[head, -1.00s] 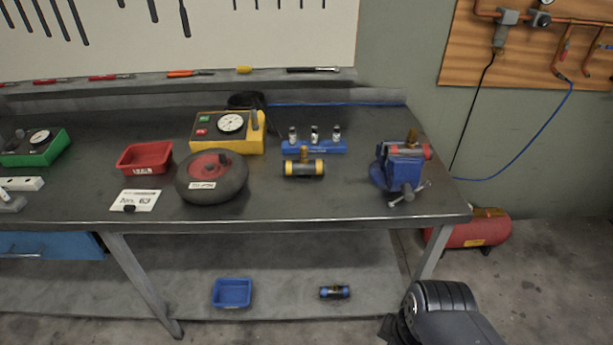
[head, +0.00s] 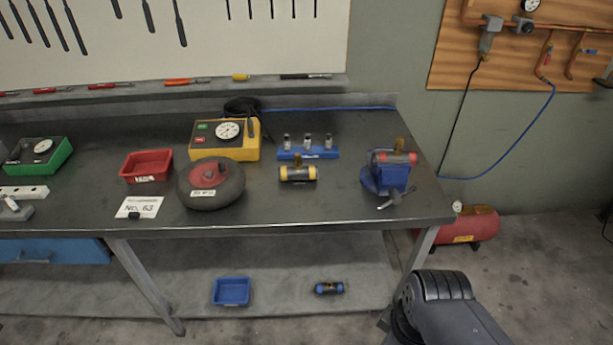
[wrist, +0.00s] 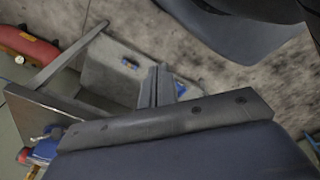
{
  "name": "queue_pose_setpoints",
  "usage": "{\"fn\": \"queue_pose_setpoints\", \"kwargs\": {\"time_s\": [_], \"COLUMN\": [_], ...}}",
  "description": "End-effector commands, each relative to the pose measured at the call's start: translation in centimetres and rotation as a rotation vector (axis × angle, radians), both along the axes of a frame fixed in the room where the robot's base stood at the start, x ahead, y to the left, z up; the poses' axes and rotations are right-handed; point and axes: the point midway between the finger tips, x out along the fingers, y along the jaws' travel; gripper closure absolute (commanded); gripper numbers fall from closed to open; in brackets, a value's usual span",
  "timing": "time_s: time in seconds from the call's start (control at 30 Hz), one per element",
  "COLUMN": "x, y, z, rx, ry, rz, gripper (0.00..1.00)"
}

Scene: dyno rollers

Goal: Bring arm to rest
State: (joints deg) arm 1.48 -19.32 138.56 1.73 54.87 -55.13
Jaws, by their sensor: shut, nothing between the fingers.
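My gripper (wrist: 157,86) shows in the wrist view with its two dark fingers together and nothing between them. It points out over the floor and lower shelf beside the bench, apart from any object. In the head view a dark link of my arm (head: 440,300) stands at the lower right, in front of the bench's right leg. The gripper itself cannot be made out there.
The bench (head: 300,212) holds a blue vise (head: 385,178), a wheel (head: 211,184), a yellow gauge box (head: 225,140) and a red tray (head: 146,166). A blue tray (head: 231,291) lies on the lower shelf. A red tank (head: 470,228) stands on the floor at right.

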Motion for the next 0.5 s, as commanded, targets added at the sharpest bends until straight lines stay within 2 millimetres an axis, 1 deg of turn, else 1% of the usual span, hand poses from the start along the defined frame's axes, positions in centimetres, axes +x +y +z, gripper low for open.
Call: {"fn": "queue_pose_setpoints", "kwargs": {"time_s": [0.03, 0.13, 0.5], "x": [0.11, 0.29, 0.44], "y": [-0.02, -0.05, -0.06], "z": [0.51, 0.8, 0.92], "rx": [0.001, 0.003, 0.004], "ry": [0.001, 0.002, 0.001], "rz": [-0.006, -0.015, -0.022], "gripper": [1.0, 1.0, 1.0]}}
